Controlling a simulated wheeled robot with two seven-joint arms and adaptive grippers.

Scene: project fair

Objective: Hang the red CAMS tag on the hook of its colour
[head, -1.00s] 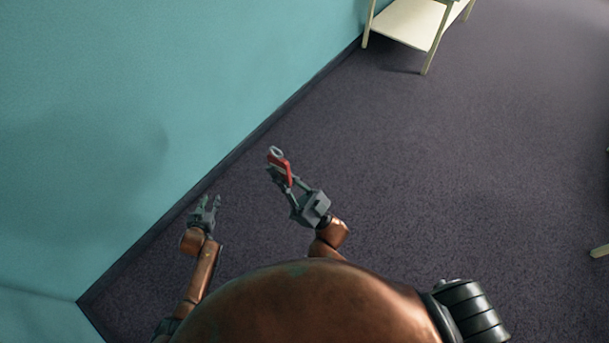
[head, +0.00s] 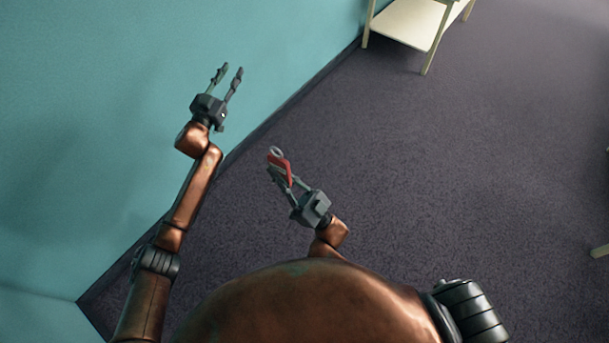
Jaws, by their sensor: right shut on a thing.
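The red tag (head: 284,168) with a grey ring (head: 276,152) at its upper end is in my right gripper (head: 281,179), near the middle of the head view. My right gripper is shut on it and holds it up over the dark carpet. Any lettering on the tag is too small to read. My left gripper (head: 228,77) is raised, open and empty, in front of the teal wall, up and to the left of the tag. No hook shows in this view.
The teal wall (head: 110,110) fills the left side. A pale wooden table or shelf unit (head: 412,22) stands at the top, against the wall. Part of a pale leg (head: 600,250) shows at the right edge. The dark carpet (head: 450,180) between is clear.

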